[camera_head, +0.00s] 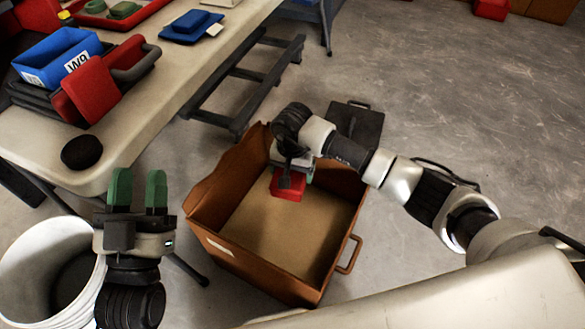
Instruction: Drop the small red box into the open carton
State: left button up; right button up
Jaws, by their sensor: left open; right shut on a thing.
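The small red box (287,187) is held in my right gripper (291,172), over the inside of the open carton. The open carton (260,267) is a brown, open-topped box with a handle on its right side, standing on the floor in the middle of the view. Its bare tan bottom shows below the red box. My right gripper is shut on the red box, and its fingers are mostly hidden by the wrist. I cannot tell how high the box is above the carton's bottom. My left gripper (138,190) has green fingers, is open and empty, and points up left of the carton.
A pale table (150,100) at upper left bears a blue bin (55,58), a red case (92,90), a black round thing (81,152) and a blue block (190,22). A white bucket (25,262) stands at lower left.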

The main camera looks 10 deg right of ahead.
pick_arm(q)
jog(key=shift+r, duration=0.1)
pick_arm(e)
jog(key=o, duration=0.9)
jog(key=shift+c, duration=0.2)
jog(key=shift+r, duration=0.25)
notch_tip(320, 180, up, 9)
jog(key=p, duration=0.2)
jog(key=shift+p, duration=0.4)
pick_arm(q)
notch_tip(320, 180, down, 8)
jog(key=a+g+y, duration=0.1)
jog(key=g+y, duration=0.1)
jog(key=g, duration=0.5)
jog(key=shift+w+a+f+g+y, duration=0.2)
jog(key=shift+w+f+g+y, duration=0.1)
jog(key=shift+w, duration=0.1)
pick_arm(e)
jog(key=shift+r, duration=0.6)
